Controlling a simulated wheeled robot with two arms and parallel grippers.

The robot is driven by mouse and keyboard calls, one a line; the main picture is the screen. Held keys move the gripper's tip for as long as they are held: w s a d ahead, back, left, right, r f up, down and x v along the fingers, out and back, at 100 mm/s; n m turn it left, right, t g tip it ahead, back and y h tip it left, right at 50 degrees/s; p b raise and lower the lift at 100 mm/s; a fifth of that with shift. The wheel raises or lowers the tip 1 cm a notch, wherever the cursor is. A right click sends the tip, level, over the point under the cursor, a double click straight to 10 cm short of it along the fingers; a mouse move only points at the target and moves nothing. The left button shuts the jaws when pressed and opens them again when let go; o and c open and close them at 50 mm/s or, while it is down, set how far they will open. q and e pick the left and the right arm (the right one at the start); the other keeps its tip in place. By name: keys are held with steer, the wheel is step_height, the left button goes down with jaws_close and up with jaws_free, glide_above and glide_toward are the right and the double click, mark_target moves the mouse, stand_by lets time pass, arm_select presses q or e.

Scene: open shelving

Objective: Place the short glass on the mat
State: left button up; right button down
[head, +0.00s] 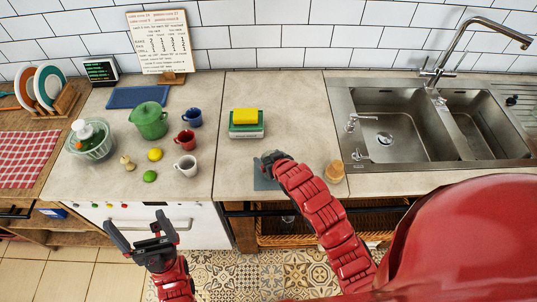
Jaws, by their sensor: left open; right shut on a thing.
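A small dark grey-blue mat (261,184) lies at the counter's front edge, partly covered by my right arm. My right gripper (267,161) is over the mat's far part, with its fingers low near the counter. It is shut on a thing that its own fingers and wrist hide. I cannot make out the short glass clearly, nor whether the held thing touches the mat. My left gripper (143,232) is open and empty, in front of the white cabinet and below the counter top.
A green box with a yellow sponge (244,116) stands behind the mat. A white mug (186,166), red mug (185,140) and green pot (149,121) stand to the left. A wooden cylinder (334,172) and the sink (383,118) are to the right.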

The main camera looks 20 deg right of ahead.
jaws_free()
steer(key=shift+f, duration=0.1)
